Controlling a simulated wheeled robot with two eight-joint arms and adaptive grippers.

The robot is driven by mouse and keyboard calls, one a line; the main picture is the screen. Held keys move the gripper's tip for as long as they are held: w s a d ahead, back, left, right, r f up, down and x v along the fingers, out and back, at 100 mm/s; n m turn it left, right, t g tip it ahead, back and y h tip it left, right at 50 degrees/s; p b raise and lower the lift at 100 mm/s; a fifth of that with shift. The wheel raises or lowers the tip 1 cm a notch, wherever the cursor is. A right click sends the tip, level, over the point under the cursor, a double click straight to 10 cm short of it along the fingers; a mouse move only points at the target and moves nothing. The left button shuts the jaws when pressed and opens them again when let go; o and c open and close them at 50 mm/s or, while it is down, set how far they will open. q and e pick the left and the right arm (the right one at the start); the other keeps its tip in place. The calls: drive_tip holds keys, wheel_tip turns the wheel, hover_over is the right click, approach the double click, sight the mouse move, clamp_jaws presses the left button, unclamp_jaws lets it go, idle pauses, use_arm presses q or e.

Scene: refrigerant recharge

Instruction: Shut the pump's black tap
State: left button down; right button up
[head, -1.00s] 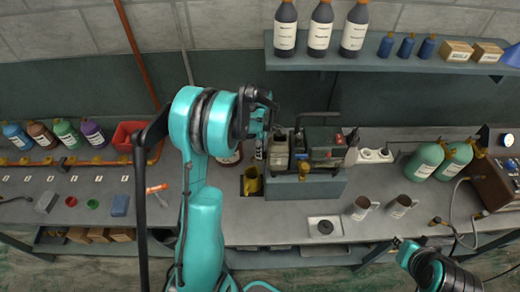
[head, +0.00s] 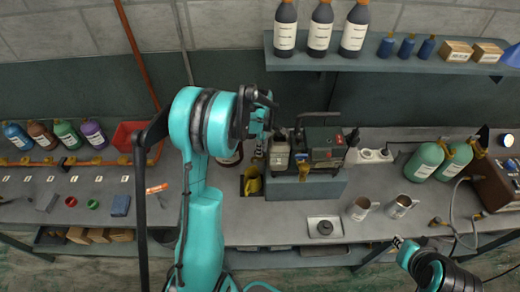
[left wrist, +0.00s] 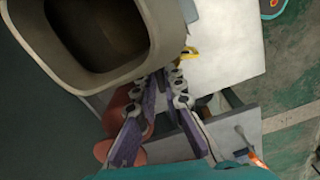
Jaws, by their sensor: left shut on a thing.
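The pump (head: 322,148) is a dark green and grey machine with a handle and brass fittings, on a grey-green block on the bench. My left gripper (head: 268,138) is at the pump's left end, over the back of the bench. In the left wrist view my left gripper's two purple-grey fingers (left wrist: 164,82) come together beside a large beige-grey open-mouthed part (left wrist: 65,75). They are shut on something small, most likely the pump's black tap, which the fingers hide. My right gripper (head: 398,243) is low at the right, apart from the pump; its jaw opening is unclear.
A yellow jug (head: 251,182) stands before the pump's left end. Two grey mugs (head: 361,208) and a scale-like plate (head: 325,228) are to the right and front. A shelf (head: 390,62) with bottles hangs above.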

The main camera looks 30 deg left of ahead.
idle(0.5)
use_arm(q)
drive_tip(key=shift+f+m+b, duration=0.1)
drive_tip(key=shift+m+b, duration=0.4)
drive_tip(key=shift+m, duration=1)
drive_tip(key=shift+m+b, duration=0.4)
drive_tip(key=shift+m, duration=1.1)
